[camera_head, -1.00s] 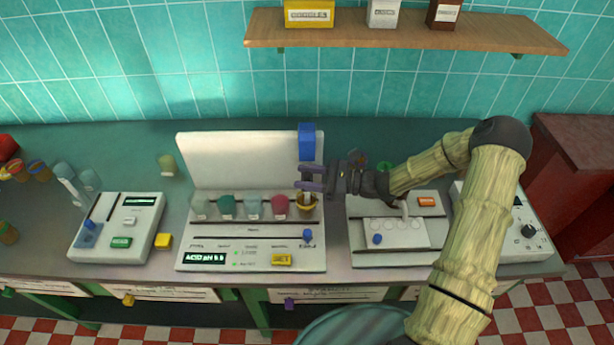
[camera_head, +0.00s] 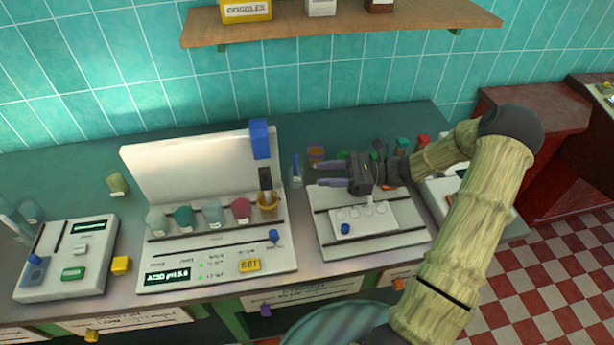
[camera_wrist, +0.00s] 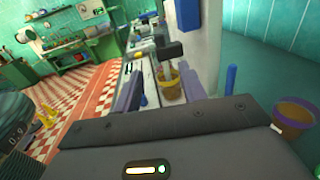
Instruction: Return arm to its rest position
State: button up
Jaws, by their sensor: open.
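My gripper (camera_head: 330,174) is open and empty in the head view. Its purple fingers point left above the back of the flat white device (camera_head: 410,240), right of the pH station. In the wrist view the two purple fingers (camera_wrist: 163,92) stand apart with a gap between them. Beyond the gap is a yellow-brown cup (camera_wrist: 170,88) with a dark-topped probe in it. The same cup (camera_head: 267,204) sits at the right end of the row on the white pH station (camera_head: 215,262). The gripper is apart from it.
A blue upright stick (camera_head: 296,170) stands between the station and my gripper. Several small coloured jars (camera_head: 316,154) are behind the gripper. A wooden shelf (camera_head: 340,24) hangs above. Another white device (camera_head: 66,258) is at the left. Floor shows at the right.

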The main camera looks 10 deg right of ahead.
jog(key=shift+s+d, duration=0.1)
jog(key=shift+d, duration=0.6)
jog(key=s+a+f+n+g+h, duration=0.3)
jog(key=s+a+n+g+h, duration=0.3)
jog(key=s+n+h, duration=0.35)
jog(key=s+d+r+n+t+h, duration=0.3)
jog(key=s+r+n+t+h, duration=0.2)
jog(key=n+h, duration=0.3)
jog(key=shift+s+r+n, duration=0.55)
jog(key=shift+r+n, duration=0.35)
jog(key=shift+n, duration=0.35)
